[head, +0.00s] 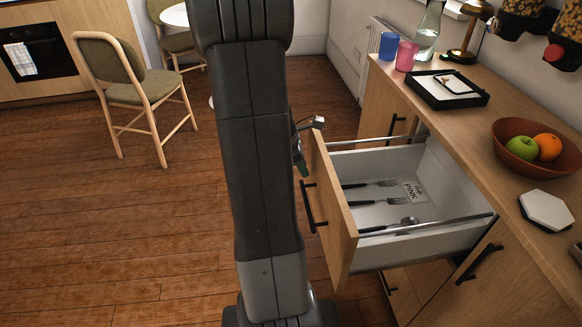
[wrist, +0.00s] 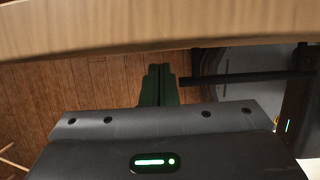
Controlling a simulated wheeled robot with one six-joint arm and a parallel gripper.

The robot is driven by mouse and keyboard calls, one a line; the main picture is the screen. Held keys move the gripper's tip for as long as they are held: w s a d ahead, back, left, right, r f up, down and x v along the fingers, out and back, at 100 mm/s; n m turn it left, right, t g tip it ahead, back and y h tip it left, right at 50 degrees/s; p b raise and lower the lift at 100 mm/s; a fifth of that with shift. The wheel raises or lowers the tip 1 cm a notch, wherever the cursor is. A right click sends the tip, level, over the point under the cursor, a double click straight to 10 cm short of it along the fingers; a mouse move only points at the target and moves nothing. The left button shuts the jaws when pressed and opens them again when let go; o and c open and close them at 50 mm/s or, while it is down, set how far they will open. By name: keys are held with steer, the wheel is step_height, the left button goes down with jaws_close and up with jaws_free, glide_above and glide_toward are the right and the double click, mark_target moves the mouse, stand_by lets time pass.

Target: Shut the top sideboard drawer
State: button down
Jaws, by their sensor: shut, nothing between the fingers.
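The top sideboard drawer (head: 335,215) is pulled well out, with a wooden front, a black bar handle (head: 308,207) and pale inner walls. Forks, a spoon and a card reading "PINK" lie inside it. My gripper (head: 301,167) is at the outer side of the drawer front, near its far upper corner, partly hidden behind my arm. In the wrist view its dark green fingers (wrist: 158,85) are together and empty. The wooden drawer front (wrist: 160,28) crosses the top of that view, with the black handle (wrist: 235,78) beside the fingers. Contact cannot be told.
The sideboard top (head: 478,118) holds a bowl of fruit (head: 516,150), a black tray (head: 440,100), a white hexagonal item (head: 546,210), two cups, a carafe and a lamp. A chair (head: 125,90) stands at left. The wooden floor (head: 110,230) left of my arm is clear.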

steer(key=shift+d, duration=0.4)
steer(key=shift+d, duration=0.1)
steer(key=w+d+p, duration=0.2)
steer(key=d+p, duration=1.1)
steer(key=d, duration=1.9)
steer(key=shift+w+d, duration=0.25)
steer(key=shift+w, duration=0.1)
steer(key=shift+r, duration=0.1)
